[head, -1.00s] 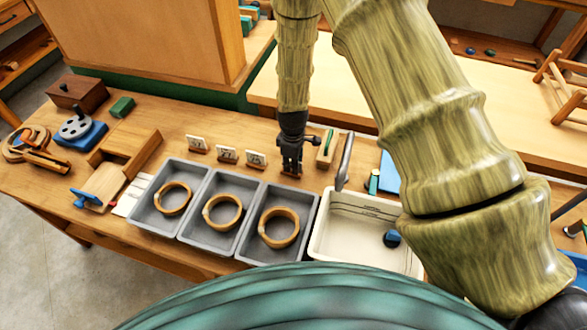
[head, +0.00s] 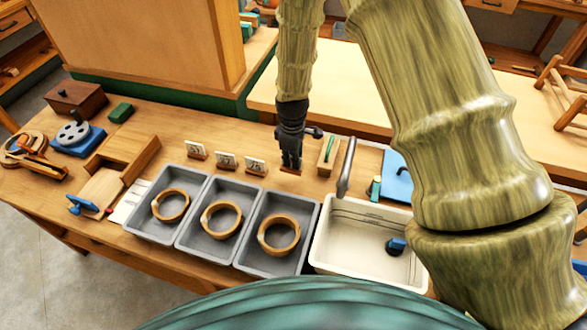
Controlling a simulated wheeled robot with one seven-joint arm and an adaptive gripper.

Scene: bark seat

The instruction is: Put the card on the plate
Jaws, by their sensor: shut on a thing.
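My gripper (head: 291,162) is at the right end of a row of small white cards on wooden feet, above the back part of the workbench. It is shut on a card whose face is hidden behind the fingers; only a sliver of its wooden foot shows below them. Three similar cards stand to its left: the left card (head: 196,150), the middle card (head: 225,160) and the right card (head: 255,166). I cannot tell which thing in view is the plate.
Three grey bins (head: 222,259) with wooden rings stand in front. A cream basin (head: 345,258) with a tap (head: 346,168) is at right. A wooden block (head: 328,157) stands close right of my gripper. A blue board (head: 397,176) lies beyond the tap.

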